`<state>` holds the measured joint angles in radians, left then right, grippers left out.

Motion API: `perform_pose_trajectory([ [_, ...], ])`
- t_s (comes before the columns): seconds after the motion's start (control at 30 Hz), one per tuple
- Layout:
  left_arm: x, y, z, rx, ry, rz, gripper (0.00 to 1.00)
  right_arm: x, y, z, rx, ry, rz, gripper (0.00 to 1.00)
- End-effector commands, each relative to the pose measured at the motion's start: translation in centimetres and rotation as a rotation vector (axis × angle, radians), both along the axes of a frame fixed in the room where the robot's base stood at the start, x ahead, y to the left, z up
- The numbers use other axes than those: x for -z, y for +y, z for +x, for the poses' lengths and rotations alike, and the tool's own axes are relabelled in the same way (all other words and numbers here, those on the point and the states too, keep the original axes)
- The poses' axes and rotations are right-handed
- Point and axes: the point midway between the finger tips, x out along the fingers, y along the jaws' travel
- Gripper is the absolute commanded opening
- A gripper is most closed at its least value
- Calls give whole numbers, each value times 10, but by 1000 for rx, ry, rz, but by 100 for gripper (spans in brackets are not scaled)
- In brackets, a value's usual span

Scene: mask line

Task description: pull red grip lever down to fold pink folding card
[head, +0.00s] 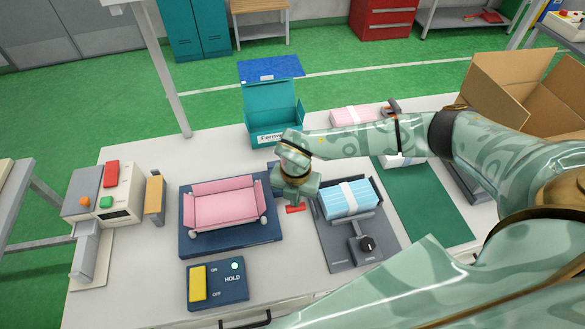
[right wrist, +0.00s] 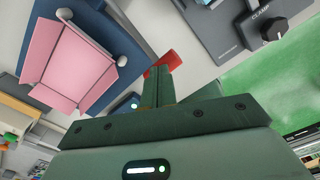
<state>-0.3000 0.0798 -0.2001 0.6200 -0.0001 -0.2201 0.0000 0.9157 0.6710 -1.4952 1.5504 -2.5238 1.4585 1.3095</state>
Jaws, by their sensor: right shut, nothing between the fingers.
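The pink folding card (head: 222,207) lies in a dark blue fixture (head: 230,243), with its side flaps and back flap raised; it also shows in the right wrist view (right wrist: 75,62). The red grip lever (head: 295,209) shows just right of the fixture, partly hidden by my right gripper (head: 297,201). In the right wrist view the red lever (right wrist: 168,61) is right at the tips of my closed, empty right fingers (right wrist: 158,72); I cannot tell whether they touch. My left gripper is not in view.
A blue-striped pack (head: 348,198) sits on a grey clamp stand (head: 345,255) to the right. A HOLD switch box (head: 232,288) with a lit green lamp stands in front. A teal box (head: 271,108) is behind, and a cardboard box (head: 515,85) is at the back right.

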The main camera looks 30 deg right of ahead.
Motion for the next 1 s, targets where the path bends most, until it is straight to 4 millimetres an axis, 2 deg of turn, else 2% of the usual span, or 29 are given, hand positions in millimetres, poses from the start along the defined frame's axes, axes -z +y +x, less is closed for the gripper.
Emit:
perform_pose_trajectory([
  [0.2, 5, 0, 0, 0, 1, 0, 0, 13, 1, -5, 1, -1, -1, 0],
  [0.67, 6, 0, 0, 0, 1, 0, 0, 16, 1, -6, 1, -2, -1, 0],
  [1.0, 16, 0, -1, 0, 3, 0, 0, 35, 2, -11, 1, 0, -1, 0],
])
